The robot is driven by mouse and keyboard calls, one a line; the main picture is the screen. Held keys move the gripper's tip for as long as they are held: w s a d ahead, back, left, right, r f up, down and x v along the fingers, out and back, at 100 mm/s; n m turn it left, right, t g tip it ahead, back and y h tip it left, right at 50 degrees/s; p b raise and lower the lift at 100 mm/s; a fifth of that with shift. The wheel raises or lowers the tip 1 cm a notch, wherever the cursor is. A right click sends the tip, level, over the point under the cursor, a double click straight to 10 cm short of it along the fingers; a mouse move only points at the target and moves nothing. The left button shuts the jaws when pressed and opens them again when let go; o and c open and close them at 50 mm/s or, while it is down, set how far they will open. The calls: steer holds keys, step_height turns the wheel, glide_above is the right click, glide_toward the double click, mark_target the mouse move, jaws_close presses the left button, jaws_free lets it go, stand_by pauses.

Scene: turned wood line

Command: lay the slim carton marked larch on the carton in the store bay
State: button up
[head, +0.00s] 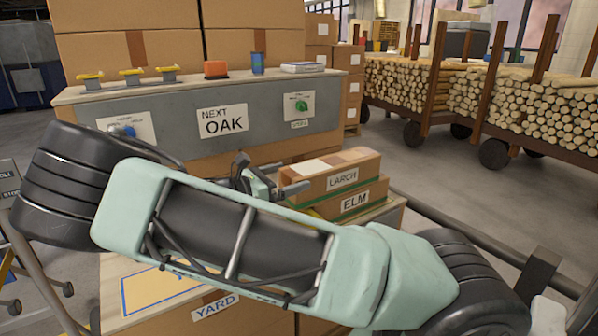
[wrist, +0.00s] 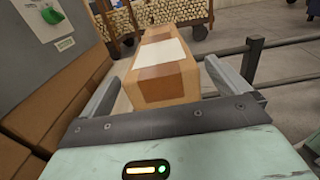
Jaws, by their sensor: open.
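The slim carton marked LARCH (head: 343,179) lies flat on the carton marked ELM (head: 355,203), right of centre in the head view. My gripper (head: 268,183) is open at the left end of the larch carton. In the wrist view, a brown carton with a pale top label (wrist: 165,72), which looks like the larch one, lies ahead between my two spread fingers (wrist: 163,88). Gaps show on both sides of it, and I see no clear contact. My arm hides the lower left of the elm carton and part of its support. No store bay label is clearly readable.
A grey panel reading NEXT OAK (head: 222,121) stands behind, with knobs and small items on its ledge. A surface with a blue-and-yellow outline and a YARD label (head: 215,306) is below my arm. A rail (head: 450,224) runs along the right. Log carts stand beyond.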

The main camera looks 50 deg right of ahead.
steer(key=p+v, duration=0.1)
steer(key=v, duration=0.6)
steer(key=s+a+f+m+y, duration=0.3)
steer(key=s+a+f+y, duration=0.5)
steer(key=s+a+y, duration=0.25)
steer(key=s+a+r+m+t+y, duration=0.2)
steer(key=s+a+r+y, duration=0.2)
steer(key=s+a, duration=0.4)
steer(key=s+a+r+m+t+y, duration=0.2)
steer(key=s+a+r, duration=0.3)
steer(key=s+a, duration=0.3)
steer(key=shift+a+r+m+y, duration=0.25)
steer(key=shift+a+y, duration=0.25)
steer(key=shift+y, duration=0.35)
steer(key=shift+s, duration=0.15)
step_height(320, 180, up, 25)
steer(key=p, duration=2.5)
steer(key=shift+f, duration=0.15)
